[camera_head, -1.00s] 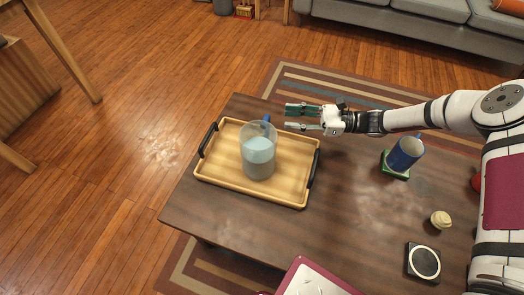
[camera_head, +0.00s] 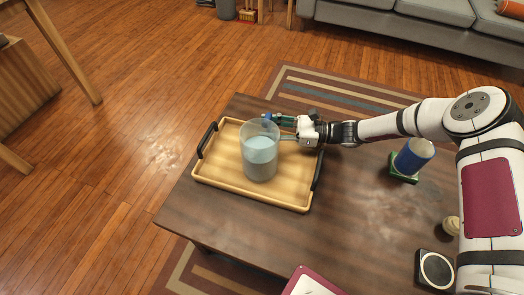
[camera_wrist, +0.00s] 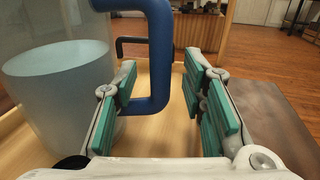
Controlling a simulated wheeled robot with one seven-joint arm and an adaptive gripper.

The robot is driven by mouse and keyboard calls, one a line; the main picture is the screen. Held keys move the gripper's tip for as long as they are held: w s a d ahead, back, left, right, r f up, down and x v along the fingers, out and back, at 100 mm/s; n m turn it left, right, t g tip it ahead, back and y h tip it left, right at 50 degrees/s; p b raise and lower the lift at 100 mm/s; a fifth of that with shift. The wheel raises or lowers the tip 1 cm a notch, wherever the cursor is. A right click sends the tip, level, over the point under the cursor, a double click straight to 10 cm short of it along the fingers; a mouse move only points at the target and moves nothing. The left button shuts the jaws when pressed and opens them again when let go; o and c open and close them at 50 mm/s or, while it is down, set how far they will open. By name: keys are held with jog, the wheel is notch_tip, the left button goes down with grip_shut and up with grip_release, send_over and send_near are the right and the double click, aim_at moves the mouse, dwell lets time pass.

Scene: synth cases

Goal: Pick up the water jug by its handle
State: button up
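The water jug (camera_head: 260,158) is a clear cylinder with pale bluish water, standing upright on a wooden tray (camera_head: 225,180). In the wrist view the jug (camera_wrist: 55,85) fills the left side, and its blue handle (camera_wrist: 160,60) shows upper centre. My gripper (camera_head: 282,128) is at the jug's right rear side. In the wrist view my gripper (camera_wrist: 160,100) is open, with green-padded fingers apart and the lower part of the handle in the gap between them. I cannot tell whether a finger touches the handle. The left finger lies between the handle and the jug body.
The tray has black handles at both ends. A blue mug (camera_head: 414,155) on a green coaster, a pale small object (camera_head: 451,225) and a black square with a white disc (camera_head: 436,269) stand on the right of the table (camera_head: 345,215). The table's front middle is fairly clear.

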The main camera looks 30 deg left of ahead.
grip_shut()
jog(key=shift+r, duration=0.15)
